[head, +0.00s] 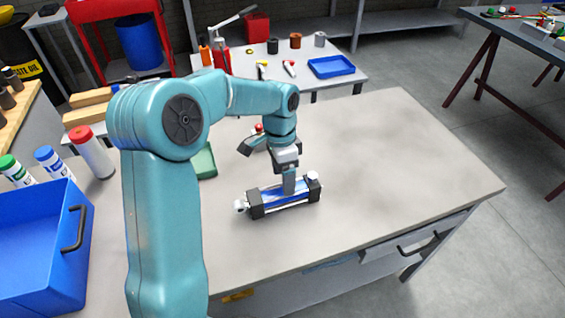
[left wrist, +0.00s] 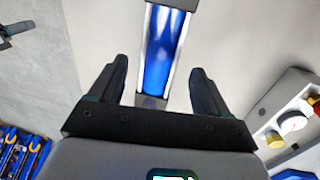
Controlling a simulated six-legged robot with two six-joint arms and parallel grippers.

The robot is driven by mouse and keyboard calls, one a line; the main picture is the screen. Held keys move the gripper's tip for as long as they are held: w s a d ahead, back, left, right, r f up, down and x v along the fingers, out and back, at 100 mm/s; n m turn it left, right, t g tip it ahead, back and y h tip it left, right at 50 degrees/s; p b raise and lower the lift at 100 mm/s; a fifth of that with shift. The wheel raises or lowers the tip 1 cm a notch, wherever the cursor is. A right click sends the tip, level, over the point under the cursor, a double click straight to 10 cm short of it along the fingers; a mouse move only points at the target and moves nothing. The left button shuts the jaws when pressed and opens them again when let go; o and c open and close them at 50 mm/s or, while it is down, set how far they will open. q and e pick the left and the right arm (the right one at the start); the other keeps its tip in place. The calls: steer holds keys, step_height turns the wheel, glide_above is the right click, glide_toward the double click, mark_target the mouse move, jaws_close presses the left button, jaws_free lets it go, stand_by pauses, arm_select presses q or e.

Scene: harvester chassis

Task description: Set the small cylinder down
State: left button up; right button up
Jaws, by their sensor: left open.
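The small cylinder (head: 272,199) has a blue barrel, dark end blocks and pale metal ends. It lies on its side on the grey workbench top (head: 400,150). My left gripper (head: 289,185) points down over the middle of the barrel and hides part of it. In the left wrist view, my left gripper (left wrist: 160,66) is open, and the blue barrel (left wrist: 162,45) shows between its spread fingers, with a gap on each side. My right gripper is not in view.
A blue bin (head: 40,240) and several capped tubes (head: 90,150) stand on the left. A green tray (head: 204,160) and a grey item with a red knob (head: 252,143) lie behind my left arm. The bench is clear to the right of the cylinder.

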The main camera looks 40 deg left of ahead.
arm_select(q)
steer(key=r, duration=0.5)
steer(key=shift+w+a, duration=0.2)
steer(key=shift+a, duration=0.15)
